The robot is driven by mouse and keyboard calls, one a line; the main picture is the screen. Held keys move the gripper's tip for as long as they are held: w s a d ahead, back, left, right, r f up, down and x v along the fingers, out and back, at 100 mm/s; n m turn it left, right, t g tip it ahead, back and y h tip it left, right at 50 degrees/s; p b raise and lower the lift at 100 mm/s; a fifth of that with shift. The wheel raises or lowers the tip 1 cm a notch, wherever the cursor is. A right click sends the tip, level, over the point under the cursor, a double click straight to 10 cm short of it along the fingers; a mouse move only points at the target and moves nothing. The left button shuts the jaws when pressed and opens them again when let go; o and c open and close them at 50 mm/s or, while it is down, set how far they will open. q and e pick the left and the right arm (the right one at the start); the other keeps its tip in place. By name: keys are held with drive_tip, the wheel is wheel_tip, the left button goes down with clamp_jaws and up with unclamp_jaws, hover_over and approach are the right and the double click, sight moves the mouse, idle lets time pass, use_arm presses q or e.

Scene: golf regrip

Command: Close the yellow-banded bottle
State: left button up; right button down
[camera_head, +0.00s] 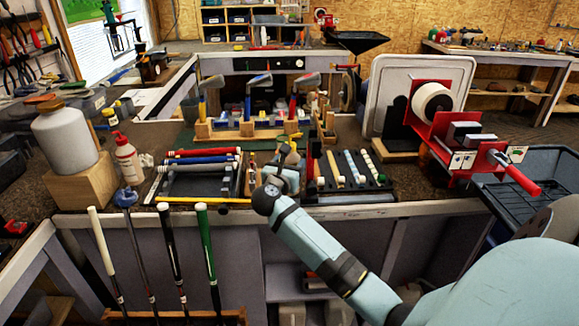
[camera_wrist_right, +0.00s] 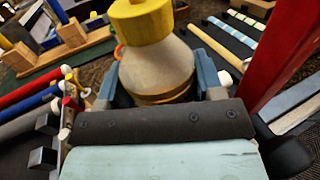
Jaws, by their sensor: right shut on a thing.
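The yellow-banded bottle (camera_wrist_right: 158,70) shows in the right wrist view as a pale, cone-shaped body with a wide yellow band (camera_wrist_right: 142,24) at its far end. An orange loop shows beside it. My right gripper (camera_wrist_right: 157,82) is shut on the bottle, with a blue-grey finger on each side. In the head view my right gripper (camera_head: 284,165) is over the middle of the bench, and the bottle is mostly hidden there. I cannot make out a cap or whether the bottle's mouth is covered. My left gripper is not in view.
Grips lie in a rack (camera_head: 197,178) on the left and a dark tray (camera_head: 350,185) on the right. Club heads stand on wooden blocks (camera_head: 247,129) behind. A red-capped bottle (camera_head: 127,162) and a large white jug (camera_head: 65,135) stand left; a red machine (camera_head: 440,125) stands right.

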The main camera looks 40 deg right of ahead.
drive_tip(key=shift+f, duration=0.25)
drive_tip(key=shift+f, duration=0.15)
drive_tip(key=c, duration=0.5)
unclamp_jaws()
